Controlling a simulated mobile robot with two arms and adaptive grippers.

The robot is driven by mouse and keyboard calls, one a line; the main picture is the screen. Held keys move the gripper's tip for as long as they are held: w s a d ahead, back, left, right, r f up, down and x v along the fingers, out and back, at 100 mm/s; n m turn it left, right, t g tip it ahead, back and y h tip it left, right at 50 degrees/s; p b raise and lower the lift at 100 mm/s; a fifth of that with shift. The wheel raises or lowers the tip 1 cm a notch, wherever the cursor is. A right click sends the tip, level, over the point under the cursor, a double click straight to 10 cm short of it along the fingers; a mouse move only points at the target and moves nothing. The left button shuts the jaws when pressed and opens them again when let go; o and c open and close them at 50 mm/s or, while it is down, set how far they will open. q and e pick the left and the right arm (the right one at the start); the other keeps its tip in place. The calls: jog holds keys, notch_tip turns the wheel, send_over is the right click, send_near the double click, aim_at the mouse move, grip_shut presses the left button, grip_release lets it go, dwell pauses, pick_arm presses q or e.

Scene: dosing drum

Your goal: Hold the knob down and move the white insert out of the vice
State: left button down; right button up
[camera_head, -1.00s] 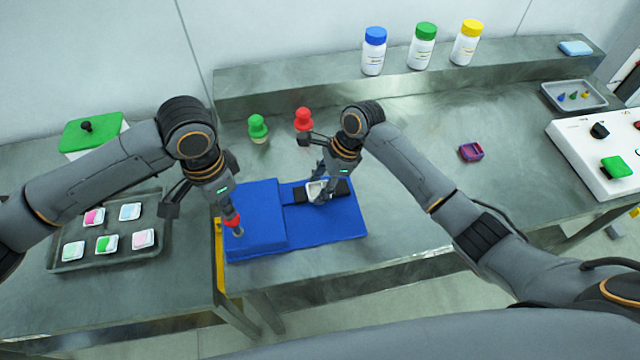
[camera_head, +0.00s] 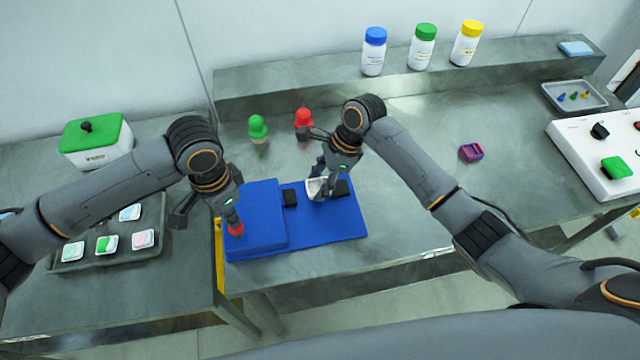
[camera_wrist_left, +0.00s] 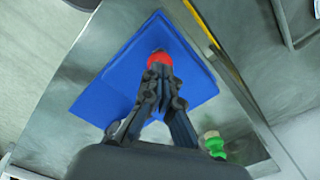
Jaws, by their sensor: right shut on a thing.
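The blue vice (camera_head: 335,225) lies on the table with two black jaws, the left jaw (camera_head: 290,198) and the right jaw (camera_head: 342,188). The red knob (camera_head: 236,229) is low against the vice's raised blue block. It also shows in the left wrist view (camera_wrist_left: 159,57). My left gripper (camera_head: 234,216) is at the top of the knob, its fingertips (camera_wrist_left: 157,72) together over it. The white insert (camera_head: 314,187) is between the jaws, with a gap to the left jaw. My right gripper (camera_head: 320,182) is shut on the insert from above and partly hides it.
A green stamp-like piece (camera_head: 258,127) and a red one (camera_head: 303,119) stand behind the vice. A dark tray (camera_head: 120,252) with small white containers lies at left. A purple-red insert (camera_head: 471,152) lies at right. The table between it and the vice is clear.

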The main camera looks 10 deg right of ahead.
pick_arm(q)
jog(key=shift+s+f, duration=0.1)
pick_arm(e)
jog(key=shift+r, duration=2.2)
pick_arm(q)
jog(key=shift+r, duration=3.5)
notch_tip(320, 180, up, 5)
jog(key=shift+r, duration=0.1)
